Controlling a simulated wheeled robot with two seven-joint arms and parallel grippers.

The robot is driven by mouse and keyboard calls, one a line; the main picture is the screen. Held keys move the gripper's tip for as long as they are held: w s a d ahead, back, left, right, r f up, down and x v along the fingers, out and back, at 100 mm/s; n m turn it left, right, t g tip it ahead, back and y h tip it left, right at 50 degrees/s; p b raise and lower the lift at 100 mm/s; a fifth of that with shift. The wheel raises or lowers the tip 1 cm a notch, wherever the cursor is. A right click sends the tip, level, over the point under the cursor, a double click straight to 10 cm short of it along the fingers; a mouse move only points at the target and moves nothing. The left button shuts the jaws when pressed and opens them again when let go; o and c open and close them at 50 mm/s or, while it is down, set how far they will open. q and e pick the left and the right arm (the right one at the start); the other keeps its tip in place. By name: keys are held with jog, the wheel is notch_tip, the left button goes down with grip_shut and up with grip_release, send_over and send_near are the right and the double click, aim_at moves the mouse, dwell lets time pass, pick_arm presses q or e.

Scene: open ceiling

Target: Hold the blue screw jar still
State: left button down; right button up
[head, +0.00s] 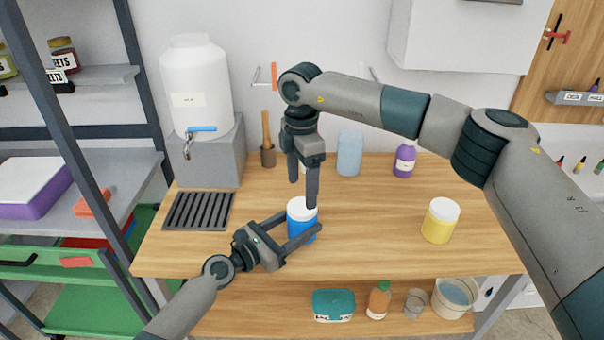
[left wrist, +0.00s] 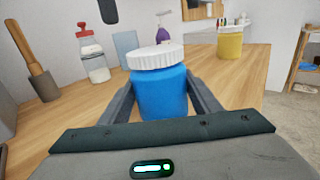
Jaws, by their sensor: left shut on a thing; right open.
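The blue screw jar (head: 299,226) with a white lid stands upright on the wooden table (head: 370,250). My left gripper (head: 306,236) is shut on the jar's body from the left and front. In the left wrist view the blue jar (left wrist: 160,92) sits between the two fingers, with its ribbed white lid (left wrist: 157,57) above them. My right gripper (head: 302,194) is open and points down above the jar. One of its fingers overlaps the lid in the head view, and I cannot tell if it touches.
A yellow jar (head: 440,221) with a white lid stands to the right. Behind are a white water dispenser (head: 196,90), a light blue container (head: 349,154) and a purple bottle (head: 404,160). A dark drain grate (head: 199,211) lies left. The table between the blue and yellow jars is clear.

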jog(key=n, duration=0.7)
jog(key=shift+r+n, duration=0.25)
jog(key=shift+n, duration=0.05)
jog(key=n, duration=0.6)
jog(key=shift+r, duration=0.15)
jog(key=n, duration=0.7)
jog(key=shift+r, duration=0.25)
jog(key=n, duration=0.4)
jog(key=shift+r+n, duration=0.1)
jog(key=shift+n, duration=0.2)
jog(key=n, duration=0.3)
jog(key=shift+r, duration=0.1)
jog(key=n, duration=0.4)
jog(key=shift+r, duration=0.15)
jog(key=n, duration=0.4)
jog(key=shift+r+n, duration=0.1)
jog(key=shift+n, duration=0.3)
jog(key=n, duration=0.4)
jog(key=shift+r, duration=0.15)
jog(key=shift+r+n, duration=0.1)
jog(key=shift+n, duration=1.8)
